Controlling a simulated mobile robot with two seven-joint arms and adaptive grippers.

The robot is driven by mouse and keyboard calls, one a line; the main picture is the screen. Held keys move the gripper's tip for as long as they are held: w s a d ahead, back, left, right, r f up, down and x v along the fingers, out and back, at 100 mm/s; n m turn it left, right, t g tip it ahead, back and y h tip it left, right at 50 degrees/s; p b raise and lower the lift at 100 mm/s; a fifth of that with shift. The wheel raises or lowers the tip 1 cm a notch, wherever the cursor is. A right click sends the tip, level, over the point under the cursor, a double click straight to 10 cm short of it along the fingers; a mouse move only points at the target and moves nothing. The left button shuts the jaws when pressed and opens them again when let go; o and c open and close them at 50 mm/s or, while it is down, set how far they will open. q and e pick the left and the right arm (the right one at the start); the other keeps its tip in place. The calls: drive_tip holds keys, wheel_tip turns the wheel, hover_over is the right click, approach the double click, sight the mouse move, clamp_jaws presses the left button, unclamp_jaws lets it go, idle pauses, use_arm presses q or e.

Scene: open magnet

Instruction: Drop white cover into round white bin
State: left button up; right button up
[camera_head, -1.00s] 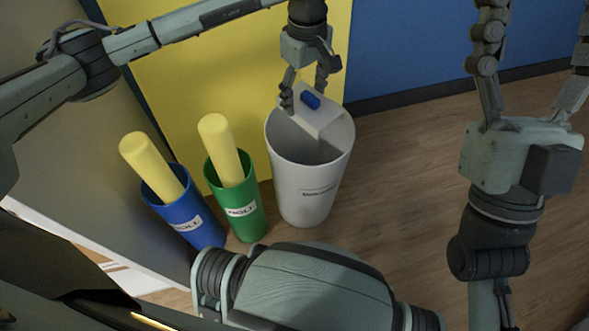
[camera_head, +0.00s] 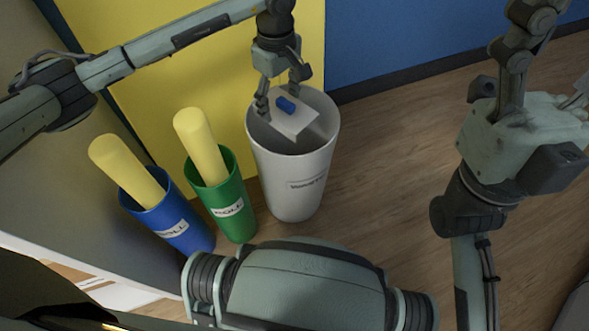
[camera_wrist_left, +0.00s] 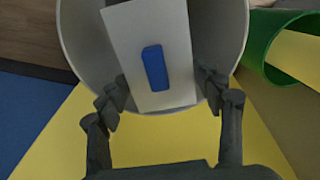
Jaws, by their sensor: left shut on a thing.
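The white cover (camera_head: 297,123) is a flat white piece with a blue handle (camera_head: 286,104). It is tilted within the mouth of the round white bin (camera_head: 293,180), at about rim height. My left gripper (camera_head: 283,98) is shut on the cover, with one finger at each side edge. The left wrist view shows the cover (camera_wrist_left: 150,30) between the fingertips (camera_wrist_left: 163,88), over the bin's opening; the bin's rim (camera_wrist_left: 75,40) shows around it. My right gripper (camera_head: 556,60) is empty with its fingers spread at the right; its fingertips are partly out of frame.
A green bin (camera_head: 233,205) and a blue bin (camera_head: 180,225), each with a yellow roll, stand left of the white bin. A yellow panel (camera_head: 130,60) and blue wall (camera_head: 390,40) are behind. The wooden floor (camera_head: 385,150) right of it is clear.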

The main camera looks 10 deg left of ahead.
use_arm(q)
drive_tip(key=o, duration=1)
drive_tip(key=shift+r, duration=0.1)
wheel_tip(320, 180, up, 12)
drive_tip(key=shift+f, duration=0.1)
idle(0.4)
